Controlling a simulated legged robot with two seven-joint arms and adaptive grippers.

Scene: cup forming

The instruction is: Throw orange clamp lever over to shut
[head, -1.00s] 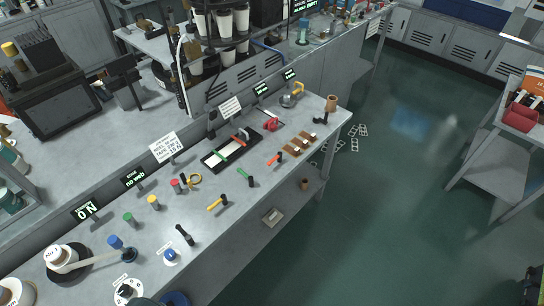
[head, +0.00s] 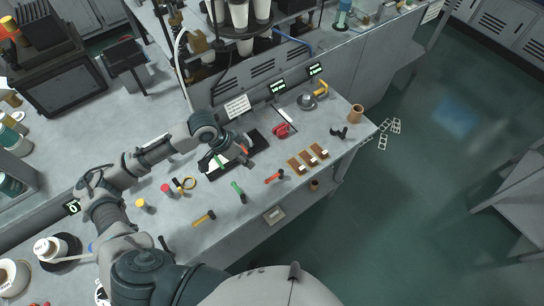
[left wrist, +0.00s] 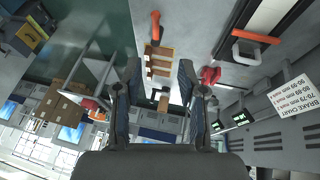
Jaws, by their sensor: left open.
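An orange-handled lever (head: 274,176) stands on the bench near its front edge, between the green lever and the brown wooden block. It also shows in the left wrist view (left wrist: 155,28), at the top, beyond my fingertips and apart from them. My left gripper (head: 244,158) hovers over the black tray, up and to the left of that lever. In the left wrist view my left gripper (left wrist: 160,72) is open, with nothing between its fingers. A second orange bar (left wrist: 255,37) lies across the tray. My arm hides part of the tray. My right gripper is out of sight.
The black tray (head: 258,140) lies under my gripper. A green lever (head: 238,190) and a yellow lever (head: 204,218) stand left of the orange one. A wooden block (head: 307,158) and a red item (head: 282,130) are to the right. The bench's front edge is close.

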